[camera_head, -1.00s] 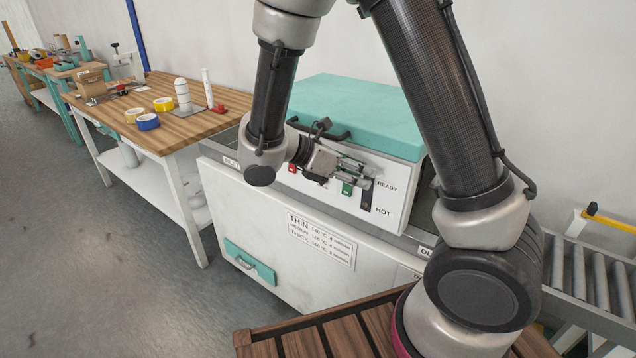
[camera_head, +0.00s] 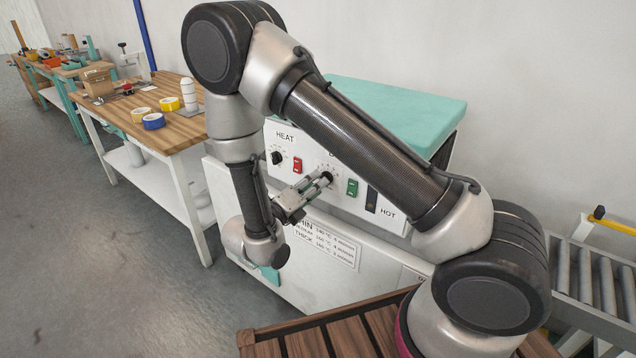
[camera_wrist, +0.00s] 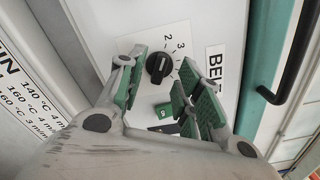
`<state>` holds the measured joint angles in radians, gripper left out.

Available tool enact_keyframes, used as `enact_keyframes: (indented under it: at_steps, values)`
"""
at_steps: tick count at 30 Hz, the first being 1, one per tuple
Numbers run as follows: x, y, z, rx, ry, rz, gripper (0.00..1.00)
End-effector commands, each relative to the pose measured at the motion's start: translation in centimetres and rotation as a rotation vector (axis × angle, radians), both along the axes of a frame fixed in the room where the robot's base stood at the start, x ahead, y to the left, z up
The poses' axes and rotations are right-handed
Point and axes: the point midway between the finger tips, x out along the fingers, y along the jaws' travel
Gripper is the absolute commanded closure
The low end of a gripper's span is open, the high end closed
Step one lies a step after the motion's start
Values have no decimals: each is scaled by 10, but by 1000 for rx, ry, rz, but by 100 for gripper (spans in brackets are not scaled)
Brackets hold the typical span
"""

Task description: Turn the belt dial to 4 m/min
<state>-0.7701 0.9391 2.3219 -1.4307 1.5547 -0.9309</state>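The belt dial (camera_wrist: 159,66) is a round black knob with a white mark, on the white panel of the oven-like machine. Numbers 2 and 3 show beside it in the wrist view, and a partly hidden label starts "BEL". I cannot tell exactly which number the mark meets. My gripper (camera_wrist: 162,82) is open, its green-padded fingers on either side of the dial in that view. In the head view my gripper (camera_head: 322,181) is at the panel by the belt dial, which it partly hides. Contact cannot be told.
The heat dial (camera_head: 277,158) and a red switch (camera_head: 297,166) sit left of the belt dial. A green switch (camera_head: 352,187) and a dark "HOT" indicator (camera_head: 371,200) sit right. A teal lid (camera_head: 400,115) tops the machine. A wooden table (camera_head: 180,132) with tape rolls stands left.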

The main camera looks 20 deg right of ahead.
Motion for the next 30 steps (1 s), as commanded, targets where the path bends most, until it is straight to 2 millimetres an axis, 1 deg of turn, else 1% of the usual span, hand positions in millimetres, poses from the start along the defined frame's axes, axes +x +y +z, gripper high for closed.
enact_keyframes:
  at_steps: [1,3,6,14,20,30]
  values:
    - [4,-6,0,1,0,-3,65]
    - [9,-12,0,1,-1,-2,65]
    - [12,-17,0,1,0,-2,65]
    - [13,-18,0,2,-1,-1,65]
    - [13,-18,0,2,-1,-1,100]
    - [13,-18,0,13,-16,0,100]
